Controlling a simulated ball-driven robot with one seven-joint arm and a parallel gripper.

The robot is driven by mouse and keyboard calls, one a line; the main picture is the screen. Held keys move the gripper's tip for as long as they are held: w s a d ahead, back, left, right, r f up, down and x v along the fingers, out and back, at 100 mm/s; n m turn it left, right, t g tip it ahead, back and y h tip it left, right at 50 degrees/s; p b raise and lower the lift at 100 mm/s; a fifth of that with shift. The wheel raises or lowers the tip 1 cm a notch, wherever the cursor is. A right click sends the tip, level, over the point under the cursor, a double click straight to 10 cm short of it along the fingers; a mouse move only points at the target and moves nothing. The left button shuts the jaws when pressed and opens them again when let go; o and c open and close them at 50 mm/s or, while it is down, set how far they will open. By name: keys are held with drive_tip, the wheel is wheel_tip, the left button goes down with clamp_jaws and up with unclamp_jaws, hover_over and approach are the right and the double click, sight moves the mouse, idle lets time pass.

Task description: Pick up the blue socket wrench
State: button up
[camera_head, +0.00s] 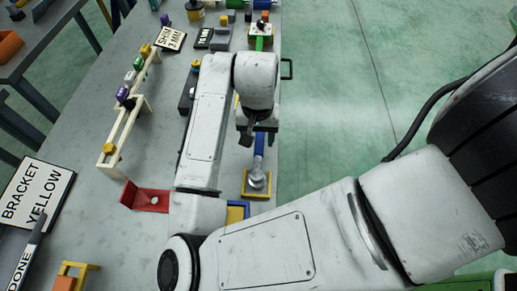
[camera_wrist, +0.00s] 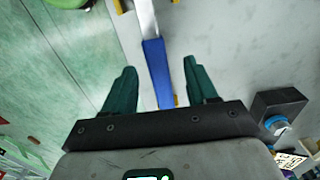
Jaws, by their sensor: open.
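The blue socket wrench (camera_head: 259,147) lies near the table's right edge in the head view, its metal end (camera_head: 257,178) on a yellow-edged holder (camera_head: 257,194). My gripper (camera_head: 252,133) is over the handle's far part and hides some of it. In the wrist view, the blue handle (camera_wrist: 157,66) runs between the two green fingers of my gripper (camera_wrist: 160,74). The fingers are apart, with a gap on each side of the handle. The wrench's metal shaft shows beyond the fingertips.
A red bracket (camera_head: 147,197) and a cream rack (camera_head: 124,131) stand on the grey table to the left. A green-handled tool (camera_head: 260,38) lies farther up the right edge. A dark block with a blue knob (camera_wrist: 277,112) shows in the wrist view. Green floor lies right of the table.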

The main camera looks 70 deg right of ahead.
sight(259, 144)
wheel_tip(259, 144, down, 5)
drive_tip(key=shift+s+r+p, duration=0.1)
drive_tip(key=shift+s+p, duration=0.05)
drive_tip(key=shift+p, duration=0.3)
drive_tip(key=shift+c, duration=0.2)
drive_tip(key=shift+d, duration=0.1)
clamp_jaws()
